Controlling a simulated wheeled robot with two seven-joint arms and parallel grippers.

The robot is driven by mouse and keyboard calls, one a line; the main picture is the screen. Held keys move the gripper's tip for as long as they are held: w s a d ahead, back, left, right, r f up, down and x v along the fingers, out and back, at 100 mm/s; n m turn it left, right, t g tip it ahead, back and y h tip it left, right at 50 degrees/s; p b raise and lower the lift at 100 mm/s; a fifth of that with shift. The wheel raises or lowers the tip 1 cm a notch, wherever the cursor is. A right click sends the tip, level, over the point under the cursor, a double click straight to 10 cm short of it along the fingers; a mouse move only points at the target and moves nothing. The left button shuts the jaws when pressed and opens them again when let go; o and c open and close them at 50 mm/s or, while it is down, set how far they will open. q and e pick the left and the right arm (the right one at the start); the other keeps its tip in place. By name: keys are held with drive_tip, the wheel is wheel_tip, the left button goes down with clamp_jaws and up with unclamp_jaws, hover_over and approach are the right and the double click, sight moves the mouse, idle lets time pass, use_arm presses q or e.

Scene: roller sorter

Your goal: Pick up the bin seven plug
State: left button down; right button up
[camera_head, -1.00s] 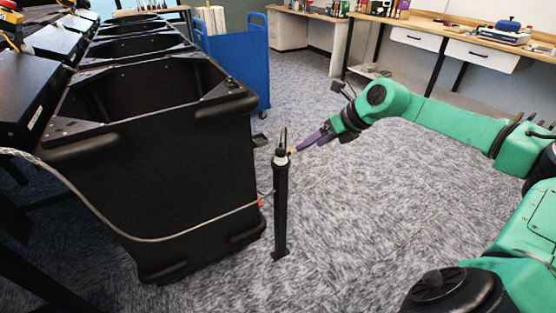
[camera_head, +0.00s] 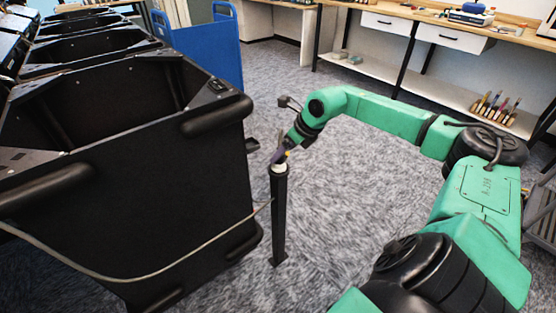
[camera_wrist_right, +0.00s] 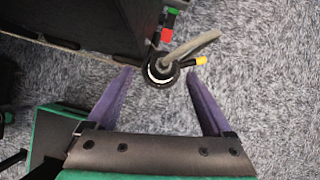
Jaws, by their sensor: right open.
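The plug (camera_wrist_right: 160,72) is a dark round piece with a pale ring, a grey cable and a yellow tip, seen from above in the right wrist view. It sits on top of a slim black post (camera_head: 280,220). In the head view my right gripper (camera_head: 281,157) is at the post's top and hides most of the plug. In the wrist view the purple fingers of my right gripper (camera_wrist_right: 159,74) are open, one on each side of the plug, with gaps visible. The tips reach about level with it. My left gripper is out of view.
A large black bin (camera_head: 120,200) stands close left of the post, with more bins behind. A grey cable (camera_head: 150,275) runs across its front to the post. A blue cart (camera_head: 215,50) and workbenches stand behind. Carpet right of the post is free.

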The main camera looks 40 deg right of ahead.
drive_tip(key=x, duration=0.5)
drive_tip(key=shift+w+d+f, duration=0.15)
drive_tip(key=shift+d+f, duration=0.05)
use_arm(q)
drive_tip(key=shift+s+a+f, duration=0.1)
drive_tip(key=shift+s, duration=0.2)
use_arm(e)
drive_tip(key=shift+c, duration=0.3)
clamp_jaws()
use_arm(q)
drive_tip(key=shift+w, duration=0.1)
use_arm(e)
drive_tip(key=shift+r, duration=0.1)
